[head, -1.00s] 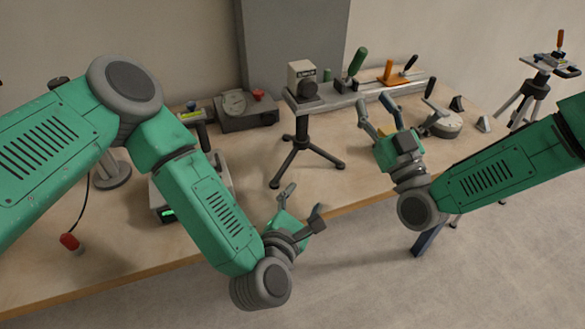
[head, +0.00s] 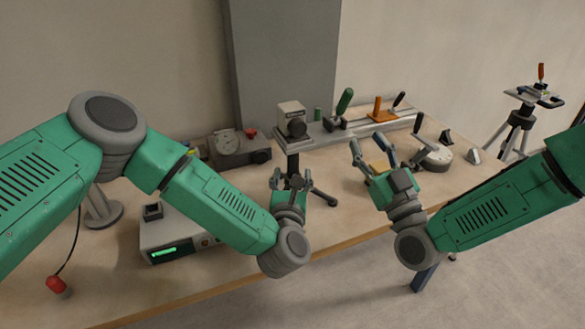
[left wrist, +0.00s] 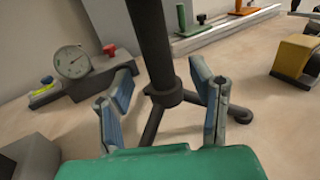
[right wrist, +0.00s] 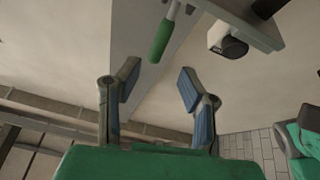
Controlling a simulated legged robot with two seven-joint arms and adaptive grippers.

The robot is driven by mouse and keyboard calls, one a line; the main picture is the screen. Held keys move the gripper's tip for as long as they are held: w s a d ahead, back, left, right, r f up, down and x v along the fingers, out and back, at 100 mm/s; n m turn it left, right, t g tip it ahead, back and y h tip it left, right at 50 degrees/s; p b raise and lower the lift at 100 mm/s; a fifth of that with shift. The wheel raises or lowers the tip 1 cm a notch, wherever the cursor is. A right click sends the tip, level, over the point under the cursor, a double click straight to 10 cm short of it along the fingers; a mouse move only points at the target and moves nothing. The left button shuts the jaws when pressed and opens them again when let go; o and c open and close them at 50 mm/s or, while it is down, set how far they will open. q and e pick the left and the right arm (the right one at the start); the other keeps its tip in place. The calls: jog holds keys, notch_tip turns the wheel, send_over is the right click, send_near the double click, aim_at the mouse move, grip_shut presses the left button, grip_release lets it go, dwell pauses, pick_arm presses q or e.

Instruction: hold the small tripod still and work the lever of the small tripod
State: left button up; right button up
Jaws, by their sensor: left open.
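The small tripod (head: 292,162) stands upright on the table, with a dark post and splayed legs. Its grey head plate carries a pale box with a dark knob (head: 292,118). A green-handled lever (head: 344,101) shows beside the head; it also shows in the right wrist view (right wrist: 160,40). My left gripper (head: 289,180) is open, low at the tripod. In the left wrist view the post (left wrist: 153,50) stands between its spread fingers, apart from both. My right gripper (head: 372,155) is open and empty, in front of and below the green handle. The lever's base is unclear.
A dial gauge device (head: 226,143) and a box with a green display (head: 172,238) stand left. A rail with an orange block (head: 380,110) lies behind. A round grey device (head: 436,158) stands right. Another tripod (head: 520,120) stands beyond the table.

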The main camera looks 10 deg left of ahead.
aim_at(295, 171)
pick_arm(q)
jog(key=shift+w+d, duration=0.1)
jog(key=shift+w, duration=1.4)
jog(key=shift+w+a, duration=0.2)
jog(key=shift+a, duration=0.4)
jog(key=shift+d, duration=0.15)
grip_shut()
jog(key=shift+d, duration=0.2)
pick_arm(e)
grip_shut()
jog(key=s+d+f+n+g+y, duration=0.1)
jog(key=d+n+y, duration=0.1)
jog(key=n, duration=0.7)
jog(key=s+d+f+n+g+y, duration=0.1)
jog(key=d+n+g, duration=0.1)
jog(key=n, duration=0.8)
jog(key=shift+s+d+f+n+y, duration=0.3)
jog(key=shift+s+d+y, duration=0.1)
jog(key=shift+d, duration=0.35)
